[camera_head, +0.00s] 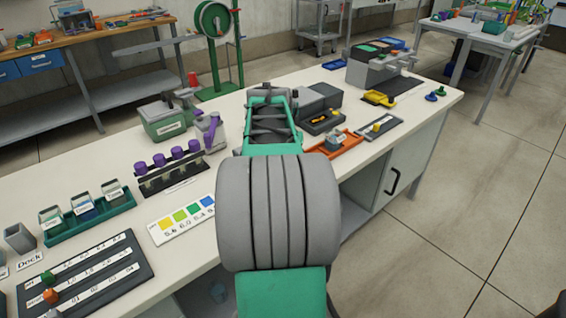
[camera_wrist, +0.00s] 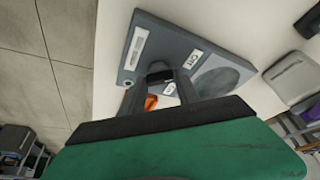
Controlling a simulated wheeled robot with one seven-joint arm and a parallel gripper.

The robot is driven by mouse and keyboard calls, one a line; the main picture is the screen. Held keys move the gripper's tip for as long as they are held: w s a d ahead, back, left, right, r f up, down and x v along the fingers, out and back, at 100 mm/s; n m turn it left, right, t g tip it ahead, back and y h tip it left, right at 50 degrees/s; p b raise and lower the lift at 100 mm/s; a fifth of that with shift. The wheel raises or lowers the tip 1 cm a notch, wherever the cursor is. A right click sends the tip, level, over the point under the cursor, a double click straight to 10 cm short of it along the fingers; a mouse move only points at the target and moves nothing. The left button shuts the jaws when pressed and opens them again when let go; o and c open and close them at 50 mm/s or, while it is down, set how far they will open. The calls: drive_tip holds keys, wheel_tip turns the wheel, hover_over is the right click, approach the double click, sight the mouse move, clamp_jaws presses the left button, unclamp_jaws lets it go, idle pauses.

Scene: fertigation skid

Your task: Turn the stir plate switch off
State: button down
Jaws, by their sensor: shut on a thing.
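The stir plate, a grey slab (camera_wrist: 172,45) with a darker round disc (camera_wrist: 222,76), lies under my gripper in the wrist view. A white label (camera_wrist: 193,59) on it seems to read OFF. A second white label (camera_wrist: 170,89) shows between my fingers. My gripper (camera_wrist: 160,74) reaches down onto the slab and is shut on the switch, which its dark fingertips mostly hide. A small orange part (camera_wrist: 150,103) shows between the fingers. In the head view my arm covers the gripper, and I cannot make out the switch there.
On the white bench, a purple-capped vial rack (camera_head: 172,170), a green-grey box (camera_head: 167,118) and a colour chart (camera_head: 182,218) stand left of my arm. An orange tray (camera_head: 338,144) and a grey tray (camera_head: 379,130) lie to the right. Bare bench shows between them.

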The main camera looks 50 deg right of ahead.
drive_tip(key=shift+n+t, duration=0.3)
drive_tip(key=shift+n, duration=0.5)
drive_tip(key=c, duration=0.9)
unclamp_jaws()
drive_tip(key=v, duration=0.8)
drive_tip(key=shift+d+p, duration=0.15)
drive_tip(key=shift+p, duration=0.2)
